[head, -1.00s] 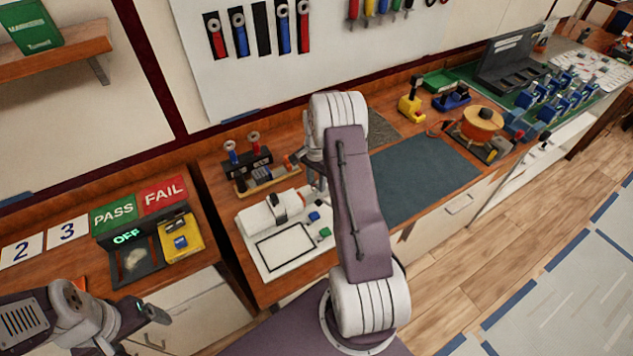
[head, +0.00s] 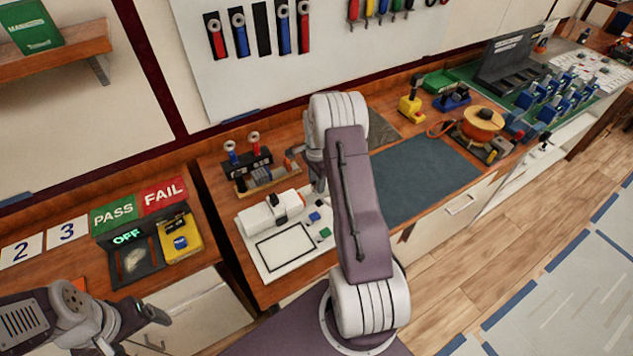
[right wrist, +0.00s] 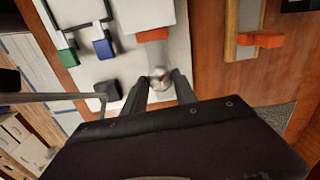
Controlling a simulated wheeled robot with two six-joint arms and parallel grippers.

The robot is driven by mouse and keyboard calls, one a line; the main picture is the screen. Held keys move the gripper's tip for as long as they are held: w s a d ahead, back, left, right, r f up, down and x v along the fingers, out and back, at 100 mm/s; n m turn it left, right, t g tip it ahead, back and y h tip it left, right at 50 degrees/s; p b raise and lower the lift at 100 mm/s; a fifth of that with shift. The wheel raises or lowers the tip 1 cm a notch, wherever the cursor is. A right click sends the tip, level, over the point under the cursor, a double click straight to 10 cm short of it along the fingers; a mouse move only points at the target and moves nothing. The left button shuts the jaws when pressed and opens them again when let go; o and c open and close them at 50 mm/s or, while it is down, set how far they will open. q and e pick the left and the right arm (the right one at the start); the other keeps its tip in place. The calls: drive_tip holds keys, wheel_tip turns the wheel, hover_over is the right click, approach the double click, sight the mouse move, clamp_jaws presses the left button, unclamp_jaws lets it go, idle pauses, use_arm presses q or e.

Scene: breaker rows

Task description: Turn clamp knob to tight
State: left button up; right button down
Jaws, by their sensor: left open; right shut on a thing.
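A white clamp fixture (head: 275,212) lies on a white board (head: 262,262) on the wooden bench. In the right wrist view, a silvery round knob (right wrist: 160,76) sits beside an orange piece (right wrist: 153,35) at the fixture's end. My right gripper (right wrist: 161,82) is shut on this knob, one finger on each side. In the head view my right arm hides most of that gripper and the knob. The knob's setting cannot be read. My left gripper (head: 157,316) is open and empty at the lower left, away from the clamp.
Blue (head: 314,217) and green (head: 325,233) blocks stand on the board near my right gripper. Behind is a black rack (head: 247,167) with red and blue tools. A PASS/FAIL tester (head: 135,258) stands on the left bench. A dark mat (head: 425,178) to the right is clear.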

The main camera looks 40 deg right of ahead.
drive_tip(key=shift+w+d+r, duration=0.1)
drive_tip(key=c, duration=1)
unclamp_jaws()
wheel_tip(320, 180, up, 9)
drive_tip(key=b, duration=0.1)
drive_tip(key=shift+b, duration=0.4)
